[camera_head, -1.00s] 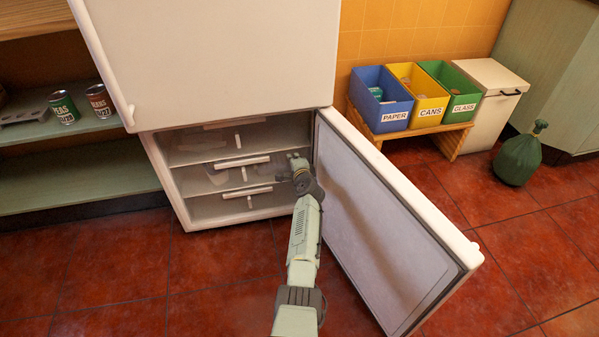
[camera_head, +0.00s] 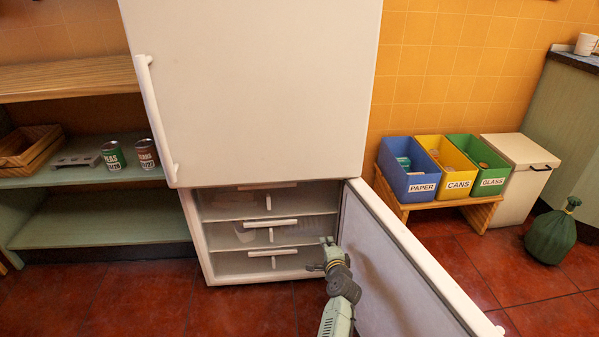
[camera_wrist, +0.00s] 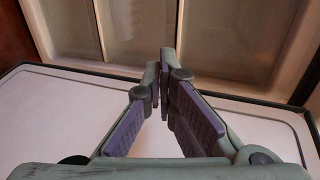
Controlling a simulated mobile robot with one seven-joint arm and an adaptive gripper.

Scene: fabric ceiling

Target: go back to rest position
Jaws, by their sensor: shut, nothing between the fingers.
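My gripper (camera_head: 322,254) is in front of the freezer drawers, near the hinge side of the open lower door. In the wrist view my gripper (camera_wrist: 163,75) has its fingertips together, with nothing between them. The lower freezer door (camera_head: 405,270) stands wide open to the right of my arm. Its pale inner panel also shows in the wrist view (camera_wrist: 60,115). The freezer compartment holds drawers (camera_head: 270,236) that are shut, with white handles. The upper fridge door (camera_head: 265,95) is shut.
Shelves on the left hold two cans (camera_head: 112,155), a grey rack (camera_head: 76,160) and a wooden crate (camera_head: 28,150). Sorting bins (camera_head: 445,185) stand on a wooden bench at the right. A white bin (camera_head: 520,175) and a green bag (camera_head: 551,235) stand beyond. Red floor lies open at front left.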

